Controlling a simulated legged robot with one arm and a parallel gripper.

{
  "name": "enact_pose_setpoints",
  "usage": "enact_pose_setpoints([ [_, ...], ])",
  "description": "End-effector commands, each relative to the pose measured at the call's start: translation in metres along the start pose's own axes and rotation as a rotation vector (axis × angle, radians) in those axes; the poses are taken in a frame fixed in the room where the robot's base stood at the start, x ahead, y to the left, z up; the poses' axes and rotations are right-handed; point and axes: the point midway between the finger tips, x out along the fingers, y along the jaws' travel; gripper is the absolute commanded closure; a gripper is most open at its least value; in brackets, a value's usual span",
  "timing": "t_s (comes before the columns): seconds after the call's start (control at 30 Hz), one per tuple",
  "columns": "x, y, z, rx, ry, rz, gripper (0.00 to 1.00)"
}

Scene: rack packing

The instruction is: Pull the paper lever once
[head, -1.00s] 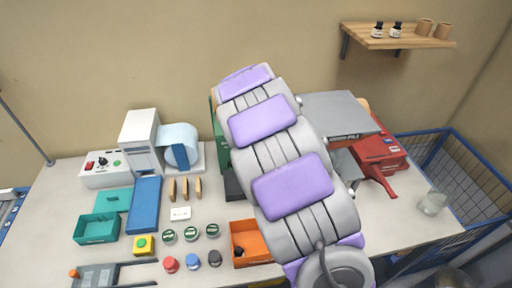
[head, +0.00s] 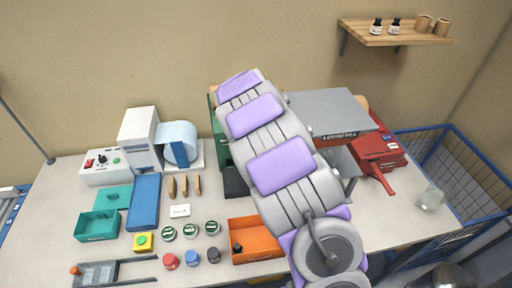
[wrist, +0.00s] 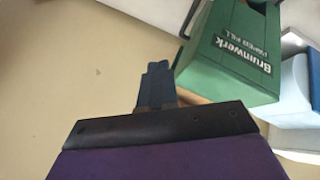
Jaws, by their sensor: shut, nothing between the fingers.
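A green machine lettered "Brunnwerk Paper Fill" (wrist: 232,55) is at the upper right of the wrist view. A thin dark handle-like bar (wrist: 268,28) shows at its edge; I cannot tell whether it is the paper lever. In the head view only a strip of the green machine (head: 217,122) shows left of my arm, which hides the rest. My gripper (wrist: 157,72) is shut and empty. Its dark fingers appear left of the machine's lower corner, against the tan wall; I cannot tell whether they touch the machine. The gripper is hidden in the head view.
A white dispenser with a paper roll (head: 181,140) stands left of my arm. A grey-topped stand (head: 330,108) and a red machine (head: 378,158) are to the right. An orange bin (head: 253,244) lies close to my arm. A wooden shelf (head: 400,34) hangs on the wall.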

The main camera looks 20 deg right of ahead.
Motion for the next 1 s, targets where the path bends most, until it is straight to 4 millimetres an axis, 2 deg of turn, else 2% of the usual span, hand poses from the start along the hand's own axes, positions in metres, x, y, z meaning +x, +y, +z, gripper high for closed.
enact_pose_setpoints([
  [0.6, 0.051, -0.038, 0.036, -0.001, 0.001, 0.0, 1.0],
  [1.0, 0.057, -0.042, 0.041, 0.0, 0.001, 0.0, 1.0],
])
